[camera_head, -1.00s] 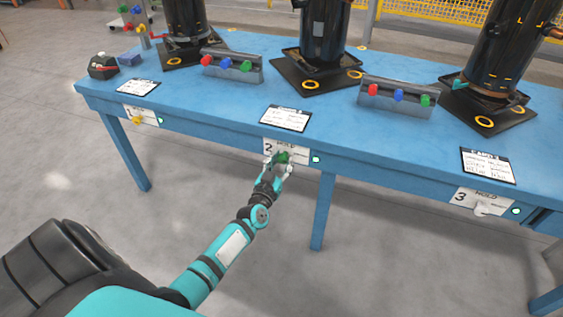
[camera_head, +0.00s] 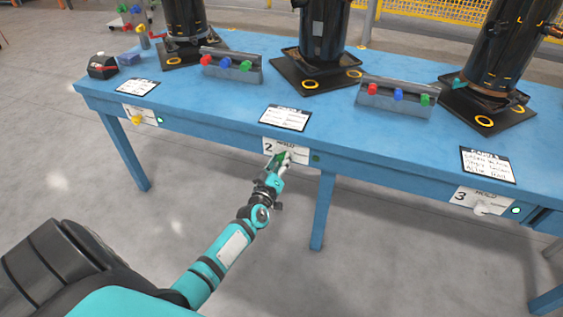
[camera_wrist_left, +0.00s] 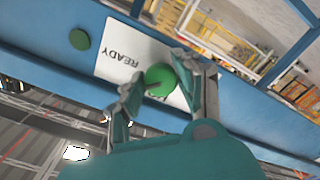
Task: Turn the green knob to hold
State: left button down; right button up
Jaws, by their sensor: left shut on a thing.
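The green knob (camera_wrist_left: 159,79) sits on the white plate marked 2 (camera_head: 270,147) on the front edge of the blue table. My left gripper (camera_head: 281,160) is at this knob and shut on it, hiding most of it in the head view. In the left wrist view, the fingers of my left gripper (camera_wrist_left: 160,95) are on both sides of the knob, and the word READY shows on the plate beside it. A dark line on the knob's face points toward its lower left there. My right gripper is not in view.
A dark round lamp (camera_head: 316,158) is right of plate 2. A yellow knob (camera_head: 138,119) is at station 1 and a white knob (camera_head: 482,210) at station 3, each with a lit lamp. Black compressors (camera_head: 323,35) stand on the blue table (camera_head: 215,115).

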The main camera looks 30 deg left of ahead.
pick_arm(q)
jog(key=shift+n+b, duration=0.8)
jog(key=shift+n, duration=3.9)
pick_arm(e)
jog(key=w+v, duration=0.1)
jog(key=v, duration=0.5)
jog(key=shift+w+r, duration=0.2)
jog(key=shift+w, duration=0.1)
pick_arm(q)
jog(key=c, duration=0.9)
grip_release()
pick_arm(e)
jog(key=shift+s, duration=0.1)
pick_arm(q)
jog(key=v, duration=1.2)
jog(key=shift+d, duration=0.15)
